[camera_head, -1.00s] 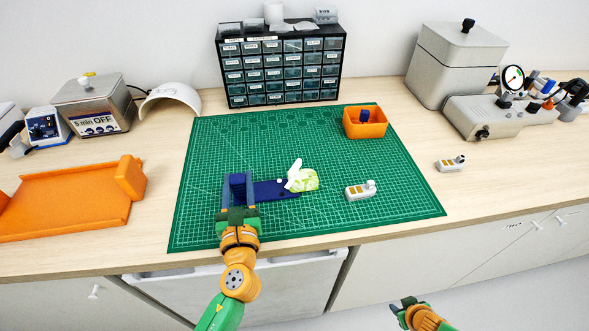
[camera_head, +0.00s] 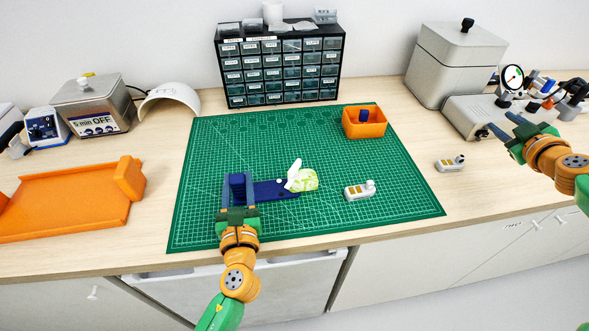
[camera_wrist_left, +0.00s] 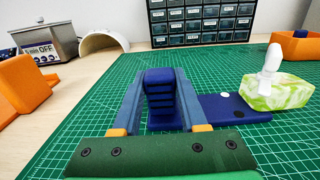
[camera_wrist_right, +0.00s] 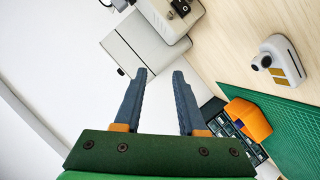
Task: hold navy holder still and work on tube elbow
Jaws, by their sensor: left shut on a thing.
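The navy holder (camera_head: 268,190) lies on the green mat, its flat plate pointing right. My left gripper (camera_head: 237,178) is shut on the holder's raised block, one finger on each side, as the left wrist view also shows (camera_wrist_left: 160,95). A marbled green-and-white earpiece (camera_head: 306,182) sits at the plate's right end. The white tube elbow (camera_head: 294,172) stands up from it, tilted slightly; it also shows in the left wrist view (camera_wrist_left: 270,62). How the elbow is seated is hard to tell. My right gripper (camera_head: 500,122) is open and empty, raised at the right, far from the holder.
A small white device (camera_head: 359,191) lies right of the earpiece, another (camera_head: 450,163) off the mat. An orange bin (camera_head: 364,130) holds a navy piece. A gauge machine (camera_head: 480,118) stands near my right gripper, an orange tray (camera_head: 70,205) at left.

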